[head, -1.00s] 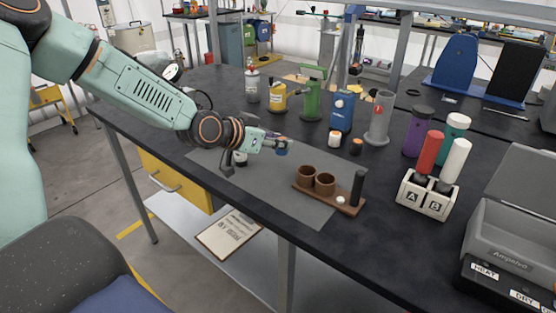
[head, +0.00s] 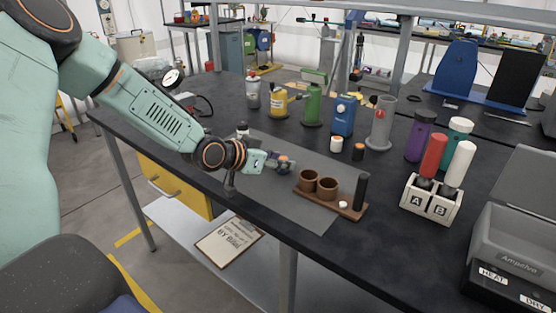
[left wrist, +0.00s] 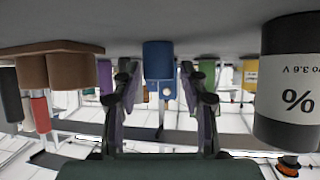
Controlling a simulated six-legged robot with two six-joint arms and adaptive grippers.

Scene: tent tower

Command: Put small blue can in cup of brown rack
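The small blue can (left wrist: 158,60) stands on the table in the left wrist view, which is upside down. It shows between the two fingertips of my left gripper (left wrist: 158,85), which are apart, with a gap on each side. I cannot tell whether the can is between the fingers or just beyond them. In the head view my left gripper (head: 280,164) is low over the grey mat, left of the brown rack, and mostly hides the can. The brown rack (head: 335,206) has two round cups and a dark post; the cups look empty. My right gripper is not in view.
A black-and-white can (left wrist: 290,85) stands close beside my left gripper. A yellow can (head: 278,101), green bottle (head: 313,106), blue bottle (head: 343,115) and grey cylinder (head: 379,125) stand behind. The A/B holder (head: 430,202) is right of the rack. The grey mat (head: 285,205) is clear in front.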

